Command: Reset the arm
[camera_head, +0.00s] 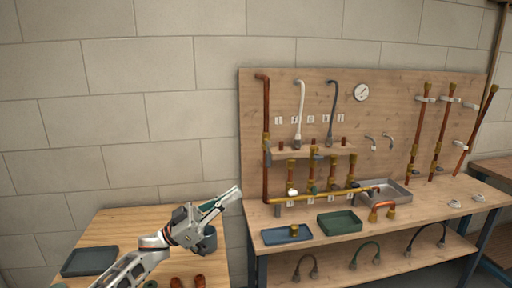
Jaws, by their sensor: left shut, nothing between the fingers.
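My left gripper (232,197) is the only one in view. Its arm (150,250) comes in from the lower left over the small wooden table. The gripper points up and to the right, in front of the gap between the small table and the workbench. Its fingers are shut with nothing between them. It appears to touch nothing. My right gripper and arm are not in view.
A small wooden table (115,226) carries a dark tray (90,261), a blue-grey cup-like container (207,240) behind the gripper and reddish fittings (187,282). The workbench (262,217) holds a blue tray (287,234), a green tray (339,223) and a pipe-covered backboard (390,100).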

